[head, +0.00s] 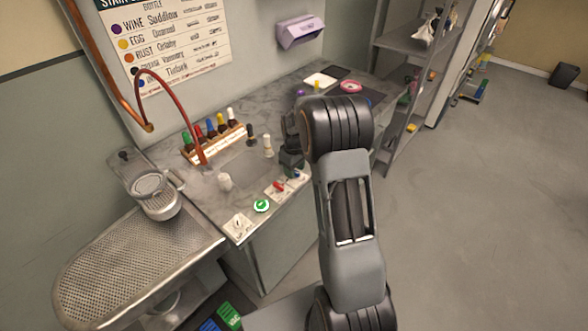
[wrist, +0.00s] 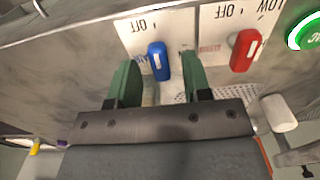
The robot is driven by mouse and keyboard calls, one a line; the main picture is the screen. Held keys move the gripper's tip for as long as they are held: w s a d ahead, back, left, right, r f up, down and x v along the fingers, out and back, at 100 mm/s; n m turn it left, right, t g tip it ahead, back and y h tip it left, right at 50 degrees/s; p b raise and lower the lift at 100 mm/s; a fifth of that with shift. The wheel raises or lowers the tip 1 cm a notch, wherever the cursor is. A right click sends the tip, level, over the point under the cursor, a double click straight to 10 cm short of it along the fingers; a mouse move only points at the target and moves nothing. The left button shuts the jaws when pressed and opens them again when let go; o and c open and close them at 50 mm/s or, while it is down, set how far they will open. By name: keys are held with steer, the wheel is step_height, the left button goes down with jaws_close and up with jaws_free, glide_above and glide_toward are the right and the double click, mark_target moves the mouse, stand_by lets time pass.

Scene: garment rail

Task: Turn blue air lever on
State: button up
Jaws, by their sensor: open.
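The blue lever (wrist: 158,61) stands on a white plate (wrist: 150,22) marked OFF in the wrist view. My gripper (wrist: 157,78) is open, with its two green fingers apart. In the head view my gripper (head: 292,162) is at the counter's front edge, mostly hidden behind my wrist. A small blue spot beside it (head: 296,174) seems to be the blue lever.
A red lever (wrist: 245,50) on its own plate stands right of the blue one, with a green round button (wrist: 306,30) beyond. A white knob (wrist: 278,113) is nearby. Several bottles stand in a rack (head: 215,146) on the counter (head: 205,185). A red hose (head: 180,95) arches behind.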

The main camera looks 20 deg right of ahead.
steer(key=shift+f, duration=0.3)
jaws_close()
stand_by(0.3)
